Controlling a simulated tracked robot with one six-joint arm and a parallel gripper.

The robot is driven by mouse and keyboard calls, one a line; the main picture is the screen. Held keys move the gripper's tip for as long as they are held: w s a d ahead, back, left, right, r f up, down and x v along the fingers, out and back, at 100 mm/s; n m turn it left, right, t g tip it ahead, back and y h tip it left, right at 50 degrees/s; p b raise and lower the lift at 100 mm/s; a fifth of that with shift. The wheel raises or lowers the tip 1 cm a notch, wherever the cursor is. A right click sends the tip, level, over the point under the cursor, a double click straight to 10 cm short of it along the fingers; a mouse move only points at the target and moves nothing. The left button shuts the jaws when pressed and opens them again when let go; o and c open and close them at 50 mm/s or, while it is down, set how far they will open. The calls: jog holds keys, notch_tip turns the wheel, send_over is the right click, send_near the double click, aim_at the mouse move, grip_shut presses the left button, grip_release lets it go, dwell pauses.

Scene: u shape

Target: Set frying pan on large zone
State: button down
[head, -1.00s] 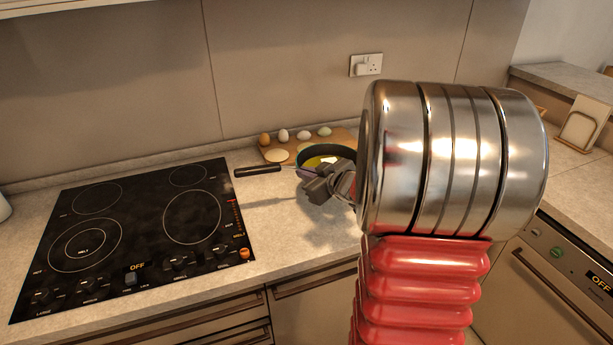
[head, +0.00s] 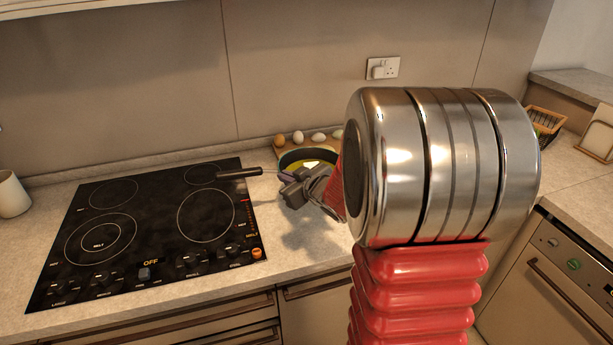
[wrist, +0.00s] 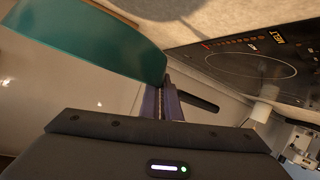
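The frying pan (head: 307,155) is dark with a yellow-green sheen inside. Its black handle (head: 239,172) points left over the hob's right edge. My gripper (head: 291,188) is shut on the pan where the handle meets the body. In the wrist view the pan's teal side (wrist: 100,38) is left of the fingers (wrist: 161,102) and the handle (wrist: 198,103) is to their right. The pan appears raised above the counter. The large zone (head: 101,240) is the double-ringed circle at the hob's front left, bare. My arm hides part of the pan's right side.
The black hob (head: 150,225) reads OFF and its zones are empty. Several eggs (head: 298,137) sit on a board behind the pan. A white mug (head: 12,195) stands left of the hob. The wall (head: 300,70) rises behind the counter.

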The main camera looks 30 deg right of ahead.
jog(key=shift+n+y, duration=0.3)
jog(key=shift+y, duration=0.1)
jog(key=w+a+f, duration=0.1)
jog(key=a, duration=0.6)
jog(key=w+a+f, duration=0.1)
jog(key=a+f, duration=0.1)
jog(key=a, duration=0.5)
jog(key=w+a+f, duration=0.1)
jog(key=a+f, duration=0.1)
jog(key=a, duration=0.6)
jog(key=shift+w+f, duration=0.2)
